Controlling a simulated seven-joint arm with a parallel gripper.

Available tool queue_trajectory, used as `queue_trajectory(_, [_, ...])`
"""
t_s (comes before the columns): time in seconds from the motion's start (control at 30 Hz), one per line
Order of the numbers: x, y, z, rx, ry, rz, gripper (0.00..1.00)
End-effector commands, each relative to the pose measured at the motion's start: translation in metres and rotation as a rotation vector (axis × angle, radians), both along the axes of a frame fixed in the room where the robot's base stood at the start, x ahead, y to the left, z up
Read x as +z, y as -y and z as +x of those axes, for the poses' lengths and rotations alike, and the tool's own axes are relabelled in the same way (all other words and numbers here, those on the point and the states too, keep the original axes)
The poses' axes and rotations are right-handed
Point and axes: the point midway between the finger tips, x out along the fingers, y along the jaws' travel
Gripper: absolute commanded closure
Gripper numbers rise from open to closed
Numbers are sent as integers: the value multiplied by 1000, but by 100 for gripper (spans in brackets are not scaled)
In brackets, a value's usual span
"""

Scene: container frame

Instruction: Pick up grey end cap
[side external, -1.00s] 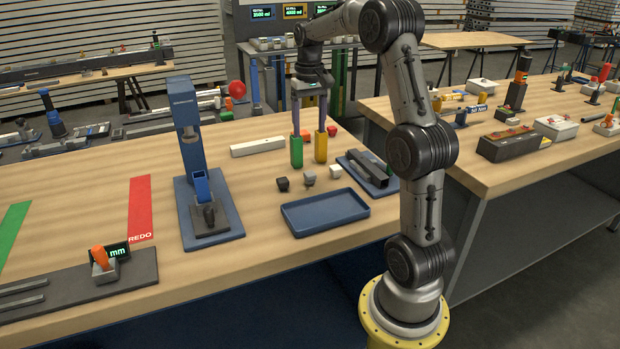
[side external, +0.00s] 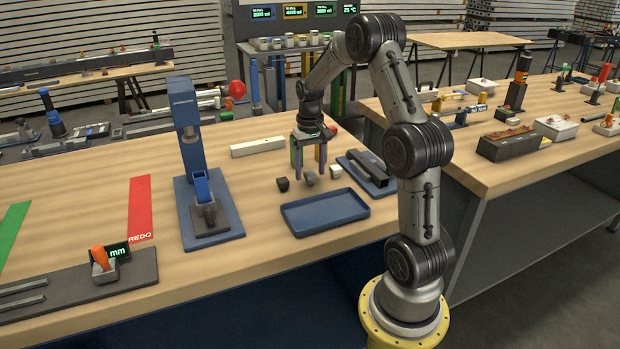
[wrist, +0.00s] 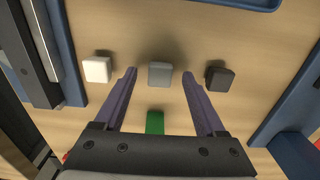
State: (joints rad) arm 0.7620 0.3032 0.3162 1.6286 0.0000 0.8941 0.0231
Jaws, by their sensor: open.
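The grey end cap (side external: 309,179) sits on the wooden table between a black cap (side external: 283,184) and a white cap (side external: 335,171). In the wrist view the grey cap (wrist: 160,74) lies centred just beyond the two fingertips, with the white cap (wrist: 97,69) to its left and the black cap (wrist: 220,79) to its right. My gripper (side external: 310,177) is open and points down at the grey cap. In the wrist view its purple fingers (wrist: 160,73) are spread wide and hold nothing. I cannot tell its exact height above the table.
A blue tray (side external: 284,217) lies in front of the caps. A dark fixture on a blue base (side external: 390,189) is to the right, and a blue press (side external: 183,130) to the left. A green block (wrist: 155,122) stands near the gripper.

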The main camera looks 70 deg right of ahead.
Motion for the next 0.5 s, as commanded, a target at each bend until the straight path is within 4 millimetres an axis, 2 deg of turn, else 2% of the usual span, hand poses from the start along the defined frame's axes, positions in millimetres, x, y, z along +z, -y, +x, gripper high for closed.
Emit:
queue_trajectory(0.27, [-3, 0, 0, 0, 1, -1, 29])
queue_trajectory(0.5, [-2, 0, 0, 0, 1, -1, 72])
